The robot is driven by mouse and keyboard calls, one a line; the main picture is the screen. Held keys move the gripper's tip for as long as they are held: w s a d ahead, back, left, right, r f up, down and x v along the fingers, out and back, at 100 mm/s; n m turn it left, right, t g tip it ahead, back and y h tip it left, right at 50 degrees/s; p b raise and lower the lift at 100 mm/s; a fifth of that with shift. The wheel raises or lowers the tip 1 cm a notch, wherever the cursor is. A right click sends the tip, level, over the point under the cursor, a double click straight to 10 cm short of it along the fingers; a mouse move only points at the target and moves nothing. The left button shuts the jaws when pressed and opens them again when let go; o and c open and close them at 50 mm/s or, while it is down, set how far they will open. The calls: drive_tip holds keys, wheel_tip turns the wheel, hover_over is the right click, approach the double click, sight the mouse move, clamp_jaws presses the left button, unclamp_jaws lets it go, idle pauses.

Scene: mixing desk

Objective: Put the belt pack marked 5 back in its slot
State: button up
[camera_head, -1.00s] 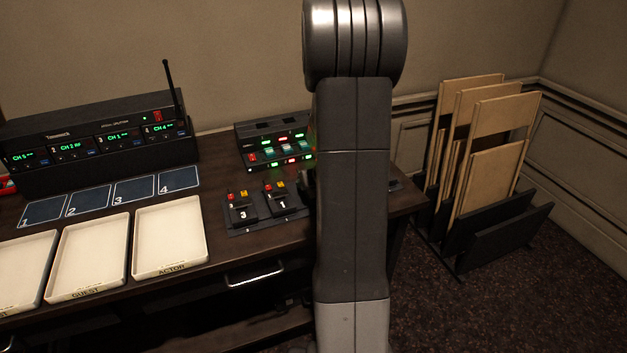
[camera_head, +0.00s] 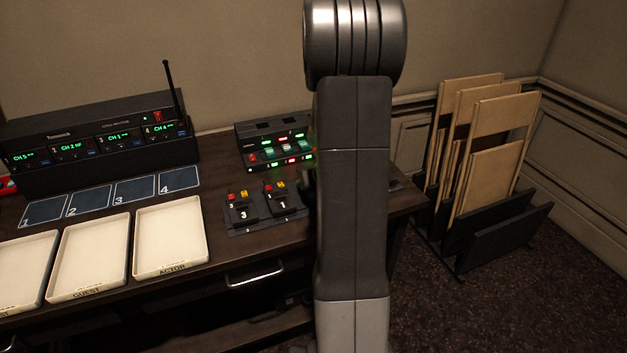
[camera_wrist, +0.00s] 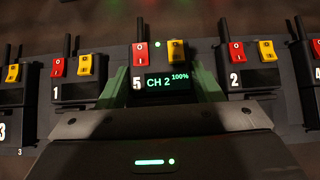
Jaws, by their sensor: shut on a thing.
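The belt pack marked 5 (camera_wrist: 166,84) is in the middle of the wrist view, its display reading CH 2 100%. It has a red and a yellow switch and a lit green light. My gripper (camera_wrist: 163,78) is shut on it, with a finger on each side. The pack is in line with the row on the charging rack (camera_wrist: 208,50), between the packs marked 1 (camera_wrist: 74,86) and 2 (camera_wrist: 249,75). Its lower end is hidden, so I cannot tell whether it is seated. In the head view my arm hides this pack and my gripper.
Neighbouring packs stand close to my fingers. A lit button panel (camera_head: 276,148) is behind the rack. Cream trays (camera_head: 170,238) are at left.

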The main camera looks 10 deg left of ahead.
drive_tip(key=shift+f+b, duration=0.5)
drive_tip(key=shift+f, duration=0.1)
idle(0.6)
drive_tip(key=o, duration=1.5)
drive_tip(key=shift+o, duration=0.2)
drive_tip(key=shift+r, duration=0.1)
drive_tip(key=shift+r+p, duration=3.45)
drive_tip(key=shift+p, duration=0.25)
drive_tip(key=shift+f, duration=0.1)
wheel_tip(320, 180, down, 6)
drive_tip(key=b, duration=0.7)
drive_tip(key=shift+f, duration=0.2)
drive_tip(key=shift+r, duration=0.2)
